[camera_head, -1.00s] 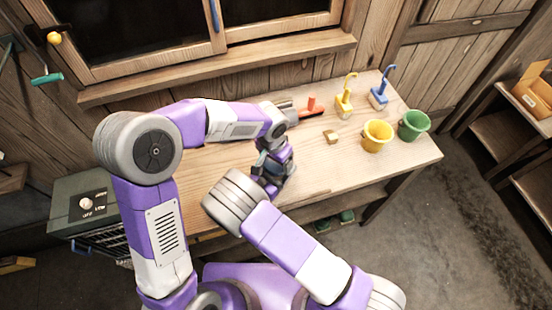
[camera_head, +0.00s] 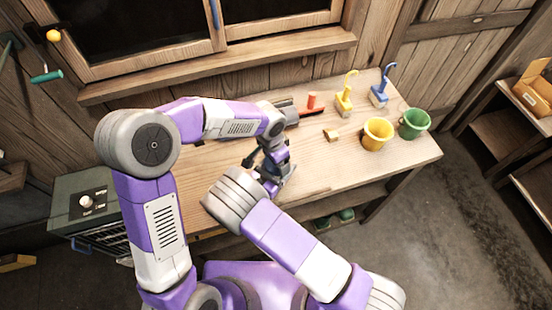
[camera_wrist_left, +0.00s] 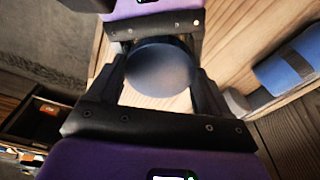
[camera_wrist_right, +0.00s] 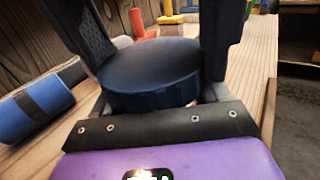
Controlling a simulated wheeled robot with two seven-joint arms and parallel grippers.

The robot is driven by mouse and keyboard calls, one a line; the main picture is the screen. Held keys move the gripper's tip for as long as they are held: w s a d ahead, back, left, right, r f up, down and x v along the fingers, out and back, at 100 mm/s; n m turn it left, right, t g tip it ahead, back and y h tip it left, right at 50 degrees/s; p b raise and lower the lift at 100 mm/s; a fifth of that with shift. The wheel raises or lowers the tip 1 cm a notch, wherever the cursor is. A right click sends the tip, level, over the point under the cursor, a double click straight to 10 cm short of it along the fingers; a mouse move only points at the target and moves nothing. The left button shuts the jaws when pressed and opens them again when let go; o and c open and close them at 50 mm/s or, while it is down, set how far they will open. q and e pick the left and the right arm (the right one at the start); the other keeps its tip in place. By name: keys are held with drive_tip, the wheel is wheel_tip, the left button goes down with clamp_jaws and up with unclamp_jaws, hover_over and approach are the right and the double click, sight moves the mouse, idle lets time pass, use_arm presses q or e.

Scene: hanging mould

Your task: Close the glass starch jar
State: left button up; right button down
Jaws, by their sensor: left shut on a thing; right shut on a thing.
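The dark blue round lid (camera_wrist_left: 160,66) sits between the black fingers of my left gripper (camera_wrist_left: 160,85), which is shut on it. In the right wrist view the lid (camera_wrist_right: 150,75) is seen from the side and above, with the tall fingers of my left gripper (camera_wrist_right: 155,40) on both sides of it. My right gripper (camera_wrist_right: 163,100) is shut below the lid, around the glass jar, which the lid and fingers mostly hide. Whether the lid is fully seated cannot be told. In the head view both grippers meet over the bench, with my left gripper (camera_head: 266,165) uppermost.
A blue cylinder (camera_wrist_right: 35,107) lies on the bench (camera_head: 340,170) close by. Yellow (camera_head: 376,134) and green (camera_head: 413,124) pots, a small wooden block (camera_head: 331,135) and yellow and blue hooked tools (camera_head: 346,97) stand to the right. The front right of the bench is clear.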

use_arm(q)
drive_tip(key=o, duration=0.9)
drive_tip(key=shift+r, duration=0.1)
drive_tip(key=shift+r, duration=2.2)
drive_tip(key=shift+d+r+n, duration=0.25)
drive_tip(key=shift+r+n, duration=0.15)
drive_tip(key=shift+n, duration=0.6)
drive_tip(key=shift+w+a+r+n+g+y, duration=0.1)
drive_tip(key=shift+r+n+g+y, duration=0.15)
drive_tip(key=shift+r+n, duration=0.45)
drive_tip(key=shift+r+n+g+y, duration=0.15)
drive_tip(key=shift+r+n+y, duration=0.25)
drive_tip(key=shift+n, duration=0.6)
drive_tip(key=shift+f, duration=0.1)
